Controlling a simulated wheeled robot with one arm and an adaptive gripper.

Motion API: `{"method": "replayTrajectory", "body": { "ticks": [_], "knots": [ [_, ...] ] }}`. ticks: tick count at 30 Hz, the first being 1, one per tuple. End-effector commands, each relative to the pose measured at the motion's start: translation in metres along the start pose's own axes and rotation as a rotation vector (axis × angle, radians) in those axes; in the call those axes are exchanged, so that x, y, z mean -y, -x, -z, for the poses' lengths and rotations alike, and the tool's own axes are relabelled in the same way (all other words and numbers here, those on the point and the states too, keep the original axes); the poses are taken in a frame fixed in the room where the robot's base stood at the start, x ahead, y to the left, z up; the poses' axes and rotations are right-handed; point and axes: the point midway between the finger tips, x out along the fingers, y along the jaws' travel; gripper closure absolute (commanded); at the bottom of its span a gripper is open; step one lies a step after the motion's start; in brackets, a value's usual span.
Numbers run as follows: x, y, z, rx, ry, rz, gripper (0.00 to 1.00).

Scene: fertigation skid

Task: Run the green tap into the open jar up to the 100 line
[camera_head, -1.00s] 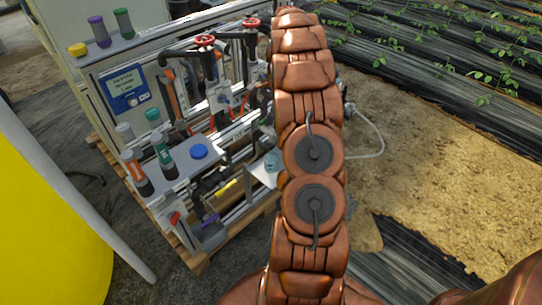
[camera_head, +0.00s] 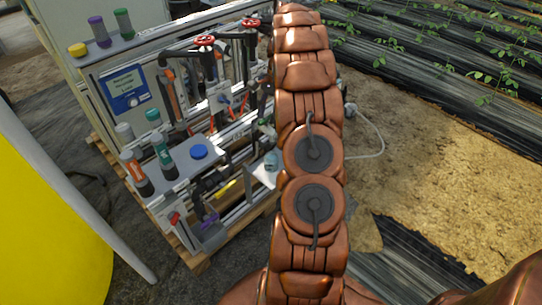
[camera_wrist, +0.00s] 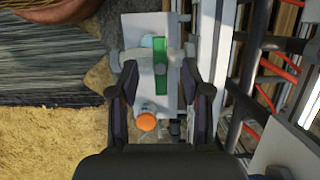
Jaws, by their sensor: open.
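The green tap handle (camera_wrist: 161,78) is a flat bar with a grey round pivot, seen from above in the wrist view. My gripper (camera_wrist: 160,92) is open, with one finger on each side of the handle and visible gaps at both sides. A pale blue, see-through shape beside the far end of the handle looks like the jar (camera_wrist: 147,41), mostly covered. In the head view the pale blue jar (camera_head: 271,160) stands on a white shelf (camera_head: 262,174) left of my arm. Its lines and level cannot be read. My arm hides the gripper and tap there.
An orange round cap (camera_wrist: 146,122) lies close to my left finger. The skid carries pipes, red handwheels (camera_head: 204,41), a display box (camera_head: 126,88) and several bottles. A blue lid (camera_head: 199,152) is on the front grey top. Rails stand close right of my gripper.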

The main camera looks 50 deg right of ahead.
Motion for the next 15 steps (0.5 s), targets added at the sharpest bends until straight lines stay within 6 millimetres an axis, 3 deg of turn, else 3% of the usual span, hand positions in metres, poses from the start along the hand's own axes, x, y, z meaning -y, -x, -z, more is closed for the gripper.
{"method": "replayTrajectory", "body": {
  "ticks": [15],
  "knots": [
    [0.002,0.071,0.001,-0.005,0.003,0.004,0.52]
  ]
}}
